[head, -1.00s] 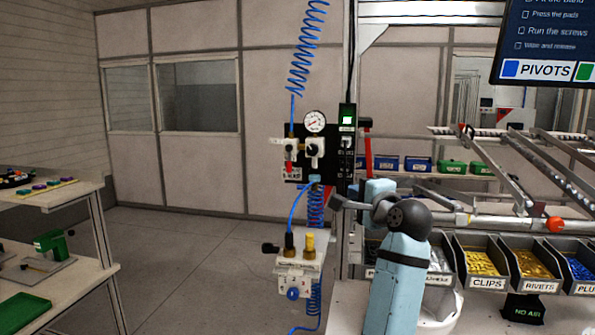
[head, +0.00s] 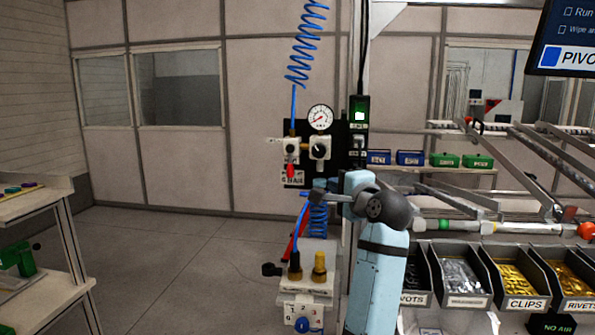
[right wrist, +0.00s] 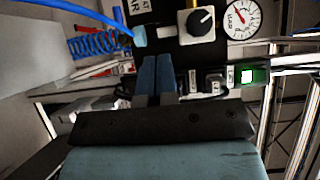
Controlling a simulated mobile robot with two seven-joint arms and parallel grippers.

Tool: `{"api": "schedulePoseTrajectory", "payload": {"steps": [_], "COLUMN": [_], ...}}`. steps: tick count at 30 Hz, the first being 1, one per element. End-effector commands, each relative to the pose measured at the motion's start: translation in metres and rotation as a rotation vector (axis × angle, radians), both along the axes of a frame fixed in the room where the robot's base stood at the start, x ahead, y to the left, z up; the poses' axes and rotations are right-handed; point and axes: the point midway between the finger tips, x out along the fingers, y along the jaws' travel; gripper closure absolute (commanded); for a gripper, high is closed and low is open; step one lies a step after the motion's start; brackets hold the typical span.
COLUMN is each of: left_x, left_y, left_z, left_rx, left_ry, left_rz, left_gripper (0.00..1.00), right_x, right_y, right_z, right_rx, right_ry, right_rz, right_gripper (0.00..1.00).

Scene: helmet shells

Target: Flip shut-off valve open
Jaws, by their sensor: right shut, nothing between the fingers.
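The shut-off valve (head: 290,150) is on the black air panel, with a pale body and a red lever that hangs down beside a label ending in "AIR". My right gripper (head: 322,195) is in front of the panel's lower edge, below and right of the lever, and apart from it. In the right wrist view its two dark blue fingers (right wrist: 156,68) are together with nothing between them, pointing at the panel. The red lever cannot be made out clearly there. My left gripper is out of view.
A pressure gauge (head: 320,118) and a black regulator knob (head: 319,151) sit right of the valve. A coiled blue hose (head: 308,50) hangs above. A unit with a yellow knob (head: 319,266) stands below.

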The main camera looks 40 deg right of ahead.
Motion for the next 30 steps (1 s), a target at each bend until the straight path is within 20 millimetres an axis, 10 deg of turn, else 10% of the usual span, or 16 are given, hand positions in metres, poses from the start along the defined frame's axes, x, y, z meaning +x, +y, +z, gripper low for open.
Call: {"api": "schedulePoseTrajectory", "payload": {"steps": [13, 30], "left_x": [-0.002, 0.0], "left_y": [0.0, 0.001], "left_z": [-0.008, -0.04], "left_rx": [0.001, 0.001], "left_ry": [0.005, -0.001], "left_rz": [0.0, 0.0], "left_gripper": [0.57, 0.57], "right_x": [0.012, 0.115], "right_y": [-0.004, -0.02], "right_z": [-0.002, -0.002], "right_rx": [0.0, 0.0], "right_ry": [0.0, 0.0], "right_rz": [0.0, 0.003], "right_gripper": [1.0, 1.0]}}
